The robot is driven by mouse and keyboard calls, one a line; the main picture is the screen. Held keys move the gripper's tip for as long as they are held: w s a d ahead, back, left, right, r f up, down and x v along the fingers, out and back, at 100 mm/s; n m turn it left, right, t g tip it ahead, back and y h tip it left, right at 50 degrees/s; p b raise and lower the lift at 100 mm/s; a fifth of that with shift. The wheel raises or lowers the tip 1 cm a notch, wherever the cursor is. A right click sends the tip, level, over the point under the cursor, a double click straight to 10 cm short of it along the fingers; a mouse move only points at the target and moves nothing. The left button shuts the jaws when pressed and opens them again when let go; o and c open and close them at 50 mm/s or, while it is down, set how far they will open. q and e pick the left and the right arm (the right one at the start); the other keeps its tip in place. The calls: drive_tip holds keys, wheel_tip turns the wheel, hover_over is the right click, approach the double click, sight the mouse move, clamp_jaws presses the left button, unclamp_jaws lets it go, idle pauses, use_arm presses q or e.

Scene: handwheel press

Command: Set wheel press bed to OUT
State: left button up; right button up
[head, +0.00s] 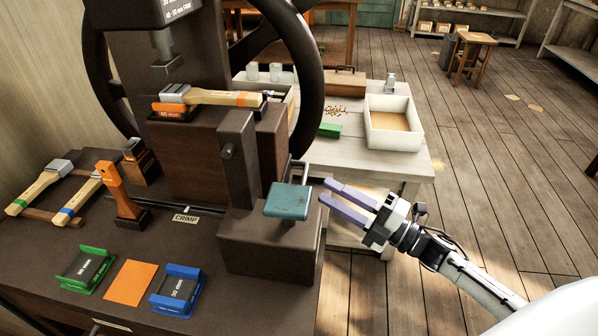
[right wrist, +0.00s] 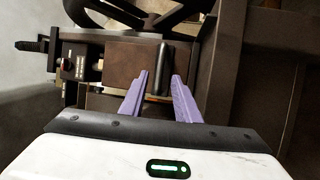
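The press (head: 190,150) is a dark machine with a large black handwheel (head: 314,85). A dark block at its front right (head: 260,245) carries a teal pad (head: 288,201). A CRIMP label (head: 186,218) sits beside a slot at the foot of the press; I see no OUT marking and cannot tell which part is the bed. My right gripper (head: 325,193) is open and empty, its purple fingers just right of the teal pad, with no clear contact. In the right wrist view, a dark upright bar (right wrist: 165,68) lies beyond the fingertips. My left gripper is out of view.
Hammers (head: 40,188) lie at the bench's left. Green (head: 87,270) and blue (head: 178,290) holders flank an orange plate (head: 124,287) in front.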

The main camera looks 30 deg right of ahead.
sight(304, 176)
drive_tip(key=x, duration=0.8)
drive_tip(key=shift+a, duration=0.1)
clamp_jaws()
